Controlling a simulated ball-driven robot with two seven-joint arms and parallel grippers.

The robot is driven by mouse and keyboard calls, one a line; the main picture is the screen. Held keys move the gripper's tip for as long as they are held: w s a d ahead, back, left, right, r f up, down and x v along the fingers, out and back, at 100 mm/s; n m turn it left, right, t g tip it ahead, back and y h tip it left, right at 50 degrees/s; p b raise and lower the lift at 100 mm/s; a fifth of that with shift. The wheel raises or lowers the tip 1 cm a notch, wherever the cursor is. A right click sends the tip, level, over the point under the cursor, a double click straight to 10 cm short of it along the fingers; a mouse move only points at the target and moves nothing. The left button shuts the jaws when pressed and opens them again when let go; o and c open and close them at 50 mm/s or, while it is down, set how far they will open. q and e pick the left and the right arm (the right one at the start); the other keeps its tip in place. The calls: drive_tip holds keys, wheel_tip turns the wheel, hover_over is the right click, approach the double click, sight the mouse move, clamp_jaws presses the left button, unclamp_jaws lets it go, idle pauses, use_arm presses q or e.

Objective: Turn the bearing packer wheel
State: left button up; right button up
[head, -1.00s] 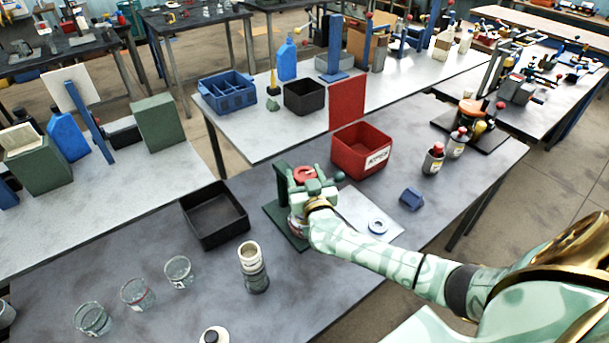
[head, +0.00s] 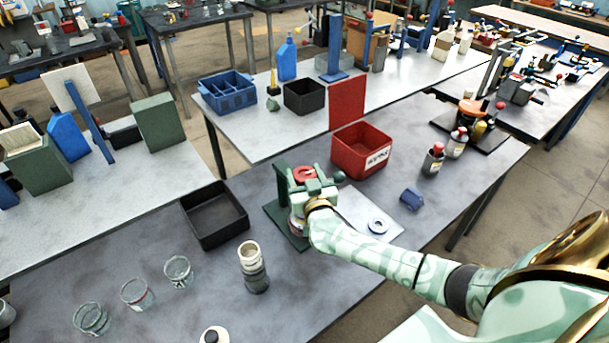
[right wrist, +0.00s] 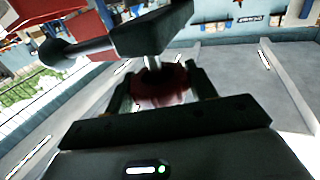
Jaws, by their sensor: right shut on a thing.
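The bearing packer stands on the grey workbench, with a green base (head: 276,222) and a red wheel (head: 304,174) at its top. My right gripper (head: 313,190) is at the packer, just below and in front of the wheel, and covers much of its body. In the right wrist view the two fingers (right wrist: 165,90) are closed around a red round part of the packer (right wrist: 160,88). A dark arm with a round knob (right wrist: 52,52) shows above the fingers there. What the fingers touch exactly is partly hidden. My left gripper is not in view.
A red bin (head: 362,150) stands behind the packer and a black tray (head: 214,215) to its left. A white sheet with a metal ring (head: 378,226) lies to the right. Several glass jars (head: 137,294) and a stacked canister (head: 253,268) stand in front left.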

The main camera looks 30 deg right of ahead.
drive_tip(key=o, duration=1)
drive_tip(key=p+v, duration=0.2)
drive_tip(key=v, duration=1.4)
drive_tip(key=shift+s+a, duration=0.15)
